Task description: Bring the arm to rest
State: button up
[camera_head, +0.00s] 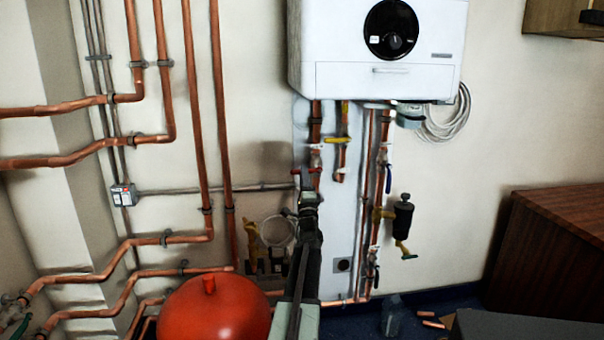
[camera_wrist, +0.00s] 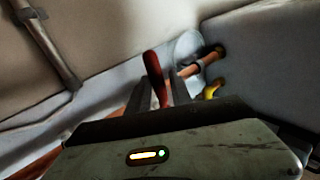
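My arm rises from the bottom middle of the head view. My gripper (camera_head: 308,188) is at its upper end, in front of the wall below the white boiler (camera_head: 385,72). In the wrist view my gripper (camera_wrist: 158,88) shows two dark fingers standing apart. A red handle (camera_wrist: 153,70) shows between them, with a narrow gap to the right finger; whether either finger touches it is unclear. The fingertips are too small to make out in the head view, and the arm hides part of the wall and pipes behind it.
Copper pipes (camera_head: 223,150) run up the wall left of my arm. A red round vessel (camera_head: 215,312) stands close at its lower left. Valves and a black-topped fitting (camera_head: 402,216) hang to the right. A wooden cabinet (camera_head: 560,245) stands at far right. Copper offcuts (camera_head: 432,323) lie on the floor.

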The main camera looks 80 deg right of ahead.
jog(key=v, duration=0.3)
jog(key=shift+b, duration=0.35)
